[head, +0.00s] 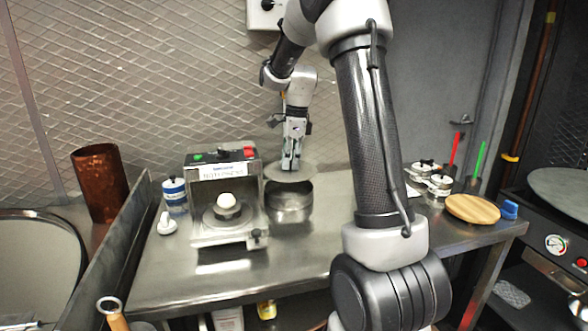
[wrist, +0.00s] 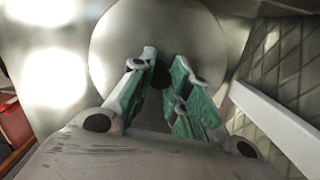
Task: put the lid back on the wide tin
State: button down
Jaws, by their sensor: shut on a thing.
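The lid (head: 289,175) is a round, flat metal disc. It is just above the wide tin (head: 290,207), roughly over its opening, with a small gap seeming to show between them. The tin is a low, round metal container standing on the counter right of the machine. My gripper (head: 291,165) points down and is shut on the lid's knob. In the wrist view, the green-padded fingers (wrist: 163,88) close around the dark knob, and the lid's disc (wrist: 115,45) spreads behind them. The tin cannot be made out in the wrist view.
A boxy press machine (head: 226,173) with a white ball on it stands close left of the tin. Small lidded pots (head: 438,185) and a round wooden board (head: 472,209) are at the right. The metal counter (head: 270,258) is clear in front.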

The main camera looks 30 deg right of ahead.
jog(key=shift+w+d+r+m, duration=0.15)
jog(key=shift+w+r+m, duration=0.3)
jog(key=shift+w, duration=0.2)
jog(key=shift+m, duration=0.25)
jog(key=shift+f, duration=3.15)
jog(key=shift+f, duration=0.15)
jog(key=c, duration=0.8)
grip_release()
jog(key=shift+r, duration=3.55)
